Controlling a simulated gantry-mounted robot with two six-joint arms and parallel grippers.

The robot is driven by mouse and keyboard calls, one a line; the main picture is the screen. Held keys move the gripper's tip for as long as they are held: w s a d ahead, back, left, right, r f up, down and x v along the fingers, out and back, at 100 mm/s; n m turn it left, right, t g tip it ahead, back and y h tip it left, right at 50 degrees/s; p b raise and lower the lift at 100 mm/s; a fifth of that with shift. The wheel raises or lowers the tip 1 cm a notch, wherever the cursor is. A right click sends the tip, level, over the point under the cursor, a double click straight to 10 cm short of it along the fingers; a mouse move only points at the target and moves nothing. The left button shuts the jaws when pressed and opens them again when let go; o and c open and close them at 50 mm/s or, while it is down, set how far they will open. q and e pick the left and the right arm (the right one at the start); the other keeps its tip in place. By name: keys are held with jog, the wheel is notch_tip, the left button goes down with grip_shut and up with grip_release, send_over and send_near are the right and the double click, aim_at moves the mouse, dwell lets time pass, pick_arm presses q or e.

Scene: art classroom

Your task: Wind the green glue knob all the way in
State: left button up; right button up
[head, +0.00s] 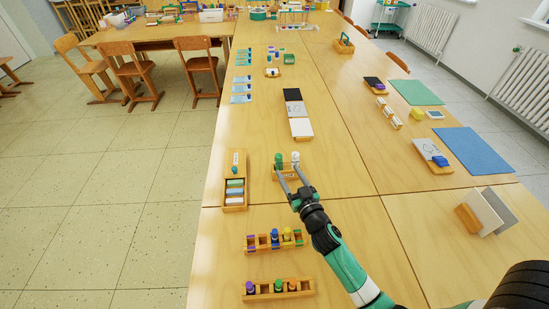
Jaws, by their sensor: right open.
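A small wooden holder (275,174) stands on the near table and holds two glue sticks. One has a green knob or cap (278,159); the other is white (295,157). How far the green knob is wound cannot be seen at this size. My right gripper (289,173) reaches in from the lower right, just in front of the holder. Its two grey fingers are spread apart, pointing at the sticks, and partly hide the holder. Whether a finger touches it is unclear. My left gripper is not in view.
A wooden box (235,201) stands to the left of the holder. Two racks with coloured pegs, a nearer one (250,292) and a farther one (260,248), stand in front. A black and white board (300,128) lies behind.

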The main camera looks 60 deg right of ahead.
aim_at(277, 154)
jog(key=b+x, duration=0.2)
jog(key=x, duration=0.9)
jog(key=shift+w+d, duration=0.15)
jog(key=shift+w, duration=0.2)
jog(key=shift+r, duration=0.1)
grip_shut()
